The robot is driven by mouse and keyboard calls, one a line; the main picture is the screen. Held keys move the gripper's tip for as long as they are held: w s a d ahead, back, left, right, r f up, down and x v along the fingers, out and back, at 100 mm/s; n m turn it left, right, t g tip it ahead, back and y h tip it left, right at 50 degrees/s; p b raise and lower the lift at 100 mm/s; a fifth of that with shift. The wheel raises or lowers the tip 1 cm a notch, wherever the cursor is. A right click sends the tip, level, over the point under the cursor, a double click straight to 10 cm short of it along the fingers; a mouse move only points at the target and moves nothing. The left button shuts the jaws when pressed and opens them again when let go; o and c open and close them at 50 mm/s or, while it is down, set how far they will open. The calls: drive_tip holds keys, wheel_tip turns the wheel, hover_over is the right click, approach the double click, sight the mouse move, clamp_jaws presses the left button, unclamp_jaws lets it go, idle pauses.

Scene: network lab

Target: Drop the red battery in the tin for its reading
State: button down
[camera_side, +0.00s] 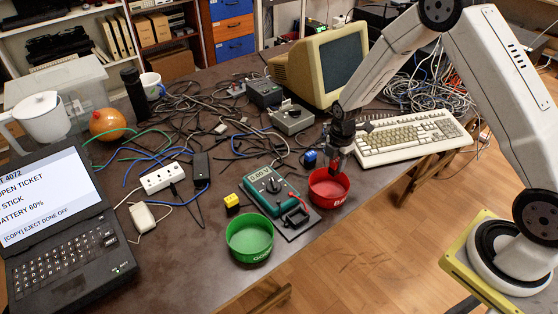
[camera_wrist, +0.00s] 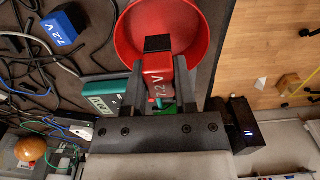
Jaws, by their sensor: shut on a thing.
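My gripper (camera_side: 338,160) is over the red tin (camera_side: 329,190), its fingertips at or just above the rim. In the wrist view my gripper (camera_wrist: 159,68) is shut on the red battery (camera_wrist: 158,86), marked 7.2 V with a black end. The battery's black end overlaps the inside of the red tin (camera_wrist: 201,20); I cannot tell whether it touches the tin. A green tin (camera_side: 250,240) stands at the front, empty. The teal meter (camera_side: 271,190) shows about 0.00 V, with a black cradle (camera_side: 298,218) beside it, holding no battery.
A blue battery (camera_side: 310,158) stands behind the red tin and a yellow battery (camera_side: 232,201) left of the meter. The keyboard (camera_side: 415,137) is close on the right. Cables (camera_side: 210,110) cover the table's middle. A laptop (camera_side: 55,225) stands at left. The table's front edge is near the tins.

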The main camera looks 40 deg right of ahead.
sight(335, 172)
drive_tip(key=shift+f, duration=2.1)
drive_tip(key=shift+c, duration=1.6)
unclamp_jaws()
drive_tip(key=shift+r, duration=0.1)
drive_tip(key=shift+r, duration=3.85)
